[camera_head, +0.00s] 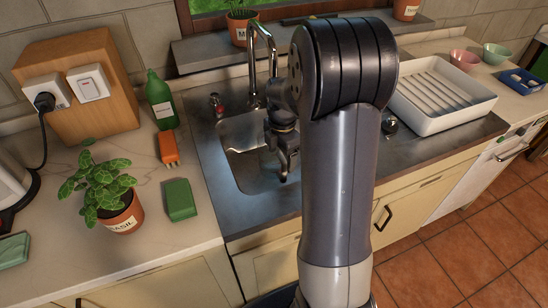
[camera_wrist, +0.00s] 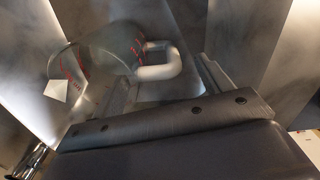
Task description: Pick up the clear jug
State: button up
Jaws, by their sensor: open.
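The clear jug (camera_wrist: 104,58) is see-through with red markings and a pale, thick loop handle (camera_wrist: 162,62). In the wrist view it is at upper left, with the handle pointing right. My gripper (camera_wrist: 165,78) is open, and the handle lies between its two fingers in the picture; I cannot tell whether either finger touches it. The left finger overlaps the lower part of the jug. In the head view my gripper (camera_head: 285,168) points down into the sink basin (camera_head: 243,168). I cannot make out the jug there; my arm covers part of the basin.
Steel walls surround the jug closely in the wrist view. A tap (camera_head: 256,60) stands behind the basin. A white dish rack (camera_head: 440,95) is to the right.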

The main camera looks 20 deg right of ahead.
aim_at(276, 160)
jog(key=shift+f, duration=1.6)
jog(key=shift+r, duration=0.1)
grip_shut()
